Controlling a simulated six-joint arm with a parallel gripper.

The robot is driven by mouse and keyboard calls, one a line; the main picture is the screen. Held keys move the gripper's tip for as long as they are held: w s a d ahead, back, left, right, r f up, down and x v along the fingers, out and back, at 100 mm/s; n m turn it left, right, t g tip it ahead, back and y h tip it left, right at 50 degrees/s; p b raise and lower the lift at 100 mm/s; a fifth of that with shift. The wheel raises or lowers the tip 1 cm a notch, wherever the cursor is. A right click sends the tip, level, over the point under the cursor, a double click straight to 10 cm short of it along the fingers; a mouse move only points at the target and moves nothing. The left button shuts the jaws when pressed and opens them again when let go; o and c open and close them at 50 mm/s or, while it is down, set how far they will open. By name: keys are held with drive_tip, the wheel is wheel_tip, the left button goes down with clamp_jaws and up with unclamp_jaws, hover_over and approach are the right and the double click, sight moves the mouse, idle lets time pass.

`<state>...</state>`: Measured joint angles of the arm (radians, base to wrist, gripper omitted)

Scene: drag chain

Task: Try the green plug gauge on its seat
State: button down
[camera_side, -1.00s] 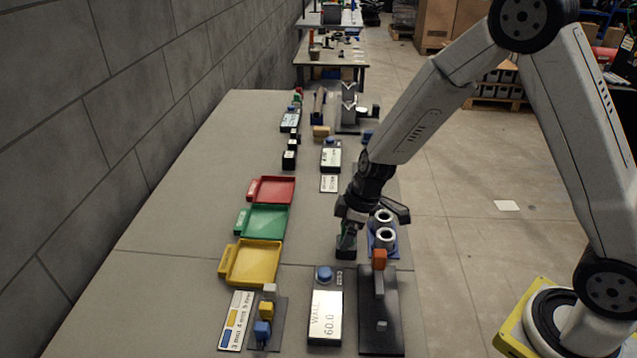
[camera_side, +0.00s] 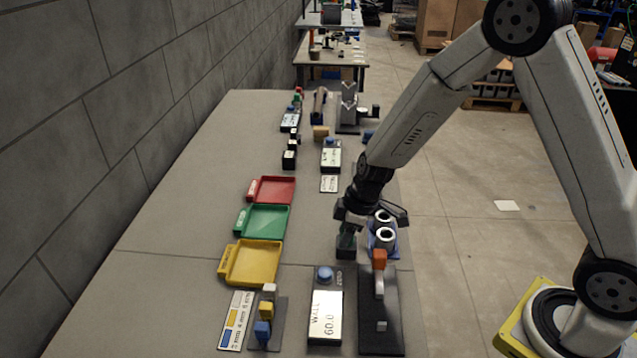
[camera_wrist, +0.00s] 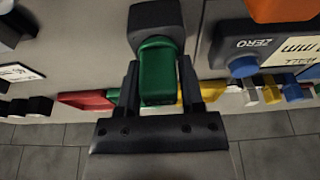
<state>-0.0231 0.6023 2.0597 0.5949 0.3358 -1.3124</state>
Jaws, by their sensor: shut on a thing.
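My gripper (camera_side: 347,226) is shut on the green plug gauge (camera_wrist: 158,72), whose green body shows between the two fingers in the wrist view. In the side view the green gauge (camera_side: 347,238) is a small patch below my fingers. Directly under it is a dark block (camera_side: 346,251) on the bench, likely its seat; it also shows in the wrist view (camera_wrist: 156,18) just beyond the gauge. The gauge's lower end is hidden, so I cannot tell whether it is in the block or just above it.
Two grey rings (camera_side: 385,234) on a blue base stand close to the right of my gripper. An orange-topped stand (camera_side: 379,258) and a wall gauge display (camera_side: 325,316) are nearer.

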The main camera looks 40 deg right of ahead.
drive_tip(key=shift+r, duration=0.2)
drive_tip(key=shift+r, duration=0.35)
drive_tip(key=shift+r, duration=0.35)
drive_tip(key=shift+r, duration=0.7)
drive_tip(key=shift+r, duration=0.35)
drive_tip(key=shift+r, duration=0.35)
drive_tip(key=shift+r, duration=0.35)
drive_tip(key=shift+r, duration=0.3)
